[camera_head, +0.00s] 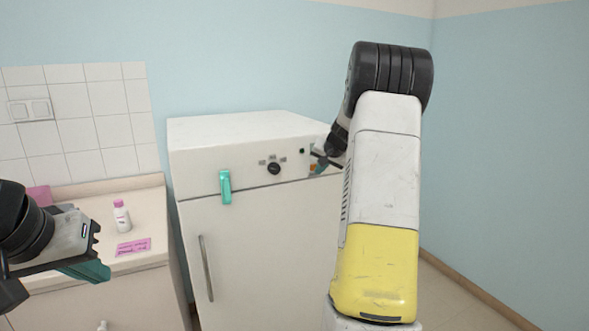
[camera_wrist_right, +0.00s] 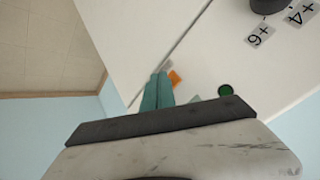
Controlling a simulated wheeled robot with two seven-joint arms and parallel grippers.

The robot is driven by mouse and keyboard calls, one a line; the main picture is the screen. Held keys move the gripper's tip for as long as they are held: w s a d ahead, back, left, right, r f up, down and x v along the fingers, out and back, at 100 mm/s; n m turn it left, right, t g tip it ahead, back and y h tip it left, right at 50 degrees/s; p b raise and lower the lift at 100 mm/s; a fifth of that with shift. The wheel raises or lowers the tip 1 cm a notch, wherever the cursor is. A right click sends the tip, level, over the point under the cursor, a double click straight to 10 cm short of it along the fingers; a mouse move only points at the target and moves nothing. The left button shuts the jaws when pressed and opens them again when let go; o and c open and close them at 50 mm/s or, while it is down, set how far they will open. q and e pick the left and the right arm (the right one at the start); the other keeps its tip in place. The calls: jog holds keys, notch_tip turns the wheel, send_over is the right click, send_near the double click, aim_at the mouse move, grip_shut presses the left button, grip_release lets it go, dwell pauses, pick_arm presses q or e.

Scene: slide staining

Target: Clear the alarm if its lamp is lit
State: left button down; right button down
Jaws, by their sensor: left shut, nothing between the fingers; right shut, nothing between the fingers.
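A white refrigerator (camera_head: 250,235) stands against the wall, with a control panel (camera_head: 215,160) across its top front. A small round dark green fitting (camera_head: 302,151) is at the panel's right end; it shows green with a dark rim in the right wrist view (camera_wrist_right: 225,90). It has no clear glow, and I cannot tell whether it is the alarm lamp. My right gripper (camera_head: 319,163) is at the panel's right end, partly hidden by my arm. Its teal fingers (camera_wrist_right: 157,91) are shut and empty beside an orange patch (camera_wrist_right: 174,78). My left gripper (camera_head: 94,270) is shut and empty at the left.
The panel has a black knob (camera_head: 274,168) with small labels around it and a teal piece (camera_head: 225,187) hanging at its left. The door has a grey handle (camera_head: 206,268). A counter (camera_head: 85,205) at left holds a pink-capped bottle (camera_head: 122,217) and pink note (camera_head: 133,247).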

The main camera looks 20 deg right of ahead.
jog(key=shift+w, duration=0.25)
jog(key=shift+s, duration=0.15)
dwell(0.4)
jog(key=shift+s, duration=0.6)
jog(key=shift+s+d, duration=0.15)
jog(key=shift+s, duration=1.1)
jog(key=shift+s+d, duration=0.1)
jog(key=shift+s, duration=1.15)
